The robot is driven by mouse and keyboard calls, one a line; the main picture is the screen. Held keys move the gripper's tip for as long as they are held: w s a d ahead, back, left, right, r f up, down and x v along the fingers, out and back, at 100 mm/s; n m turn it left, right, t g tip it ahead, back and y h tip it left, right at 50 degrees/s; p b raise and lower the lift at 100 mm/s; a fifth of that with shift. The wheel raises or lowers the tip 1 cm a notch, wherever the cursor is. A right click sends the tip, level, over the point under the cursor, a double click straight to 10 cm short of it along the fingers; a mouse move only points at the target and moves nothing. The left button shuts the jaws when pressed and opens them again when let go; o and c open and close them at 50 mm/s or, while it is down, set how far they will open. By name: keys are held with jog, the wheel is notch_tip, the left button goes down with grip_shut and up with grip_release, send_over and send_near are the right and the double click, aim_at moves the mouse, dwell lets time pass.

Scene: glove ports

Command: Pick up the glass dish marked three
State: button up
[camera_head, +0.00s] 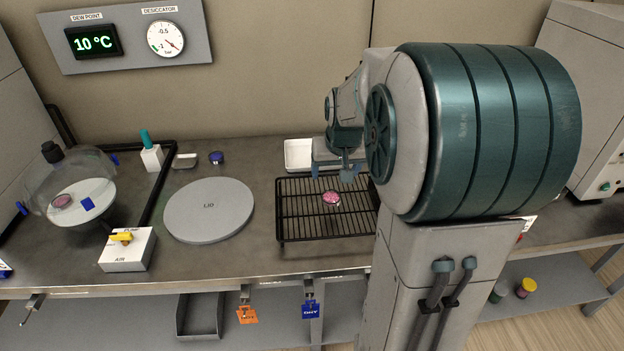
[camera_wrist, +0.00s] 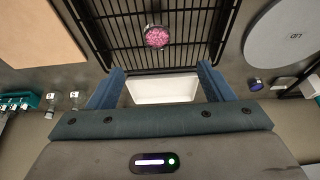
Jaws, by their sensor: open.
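A small round dish with pink contents (camera_head: 331,197) lies on a black wire rack (camera_head: 291,236). In the wrist view this dish (camera_wrist: 156,37) shows beyond my fingertips, near the middle of the rack bars. No number can be read on it. A second pink dish (camera_head: 62,201) is inside the glass desiccator (camera_head: 40,181) at the left; its marking cannot be read either. My gripper (camera_head: 334,174) is open and empty, behind the rack dish in the head view and apart from it. Its two blue fingers (camera_wrist: 162,78) are spread wide in the wrist view.
A white tray (camera_head: 298,148) stands behind the rack, partly hidden by my gripper. The grey round lid (camera_head: 209,210) lies flat left of the rack. An AIR valve box (camera_head: 127,250) with a yellow handle stands in front of the desiccator. My arm covers the right side.

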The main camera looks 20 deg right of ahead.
jog(key=w+d, duration=0.1)
send_near(331, 198)
jog(key=shift+w+d+f, duration=0.25)
jog(key=shift+w+f, duration=0.15)
jog(key=shift+f, duration=0.65)
jog(key=shift+a+p+x, duration=0.2)
jog(key=shift+p+x, duration=0.2)
jog(key=shift+x, duration=1.75)
jog(key=shift+s, duration=0.1)
jog(key=c, duration=1)
